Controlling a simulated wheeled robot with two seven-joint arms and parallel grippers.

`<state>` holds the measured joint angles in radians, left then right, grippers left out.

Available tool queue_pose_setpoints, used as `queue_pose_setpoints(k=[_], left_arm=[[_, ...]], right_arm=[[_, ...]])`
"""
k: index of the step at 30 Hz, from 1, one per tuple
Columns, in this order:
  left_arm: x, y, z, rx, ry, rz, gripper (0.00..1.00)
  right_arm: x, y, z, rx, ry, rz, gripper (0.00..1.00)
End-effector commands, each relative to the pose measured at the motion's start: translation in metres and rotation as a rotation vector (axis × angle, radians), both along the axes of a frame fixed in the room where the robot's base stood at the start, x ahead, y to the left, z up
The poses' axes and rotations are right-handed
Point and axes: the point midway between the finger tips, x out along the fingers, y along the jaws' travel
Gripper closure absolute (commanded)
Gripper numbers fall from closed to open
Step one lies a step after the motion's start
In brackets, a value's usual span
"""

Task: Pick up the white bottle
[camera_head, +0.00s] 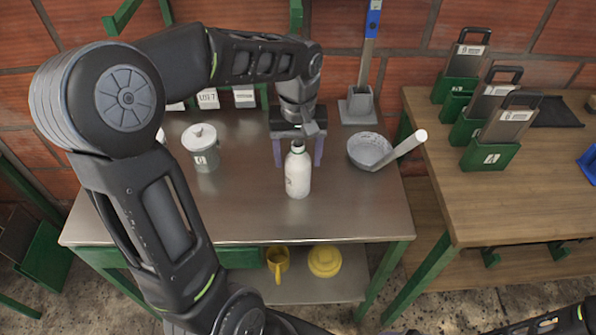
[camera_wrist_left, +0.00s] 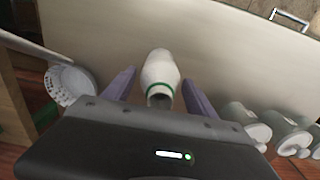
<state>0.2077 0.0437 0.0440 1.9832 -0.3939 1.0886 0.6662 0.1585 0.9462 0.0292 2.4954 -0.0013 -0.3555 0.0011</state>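The white bottle (camera_head: 298,172) stands upright on the metal table, with a dark mouth and a green ring at its neck. In the left wrist view the bottle (camera_wrist_left: 159,75) lies between the two purple fingers, with a gap on each side. My left gripper (camera_head: 298,158) is open, its fingers pointing down behind the bottle's upper part in the head view. The left gripper also shows in the wrist view (camera_wrist_left: 158,88). My right gripper is not in view; only a dark arm part shows at the lower right of the head view.
A grey strainer (camera_head: 369,150) with a white handle stands right of the bottle. A lidded grey canister (camera_head: 203,150) stands to the left. The metal table (camera_head: 240,215) is clear in front. A wooden table (camera_head: 440,190) with green-based holders is at right.

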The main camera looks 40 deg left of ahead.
Motion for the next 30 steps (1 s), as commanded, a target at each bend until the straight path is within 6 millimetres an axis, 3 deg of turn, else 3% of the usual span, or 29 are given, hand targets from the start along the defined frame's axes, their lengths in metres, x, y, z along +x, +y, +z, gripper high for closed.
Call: queue_pose_setpoints(k=[23,30], left_arm=[[0.0,0.0,0.0,0.0,0.0,0.0,0.99],[0.0,0.0,0.0,0.0,0.0,0.0,1.0]], right_arm=[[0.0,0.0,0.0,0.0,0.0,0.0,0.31],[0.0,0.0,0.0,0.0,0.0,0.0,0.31]])
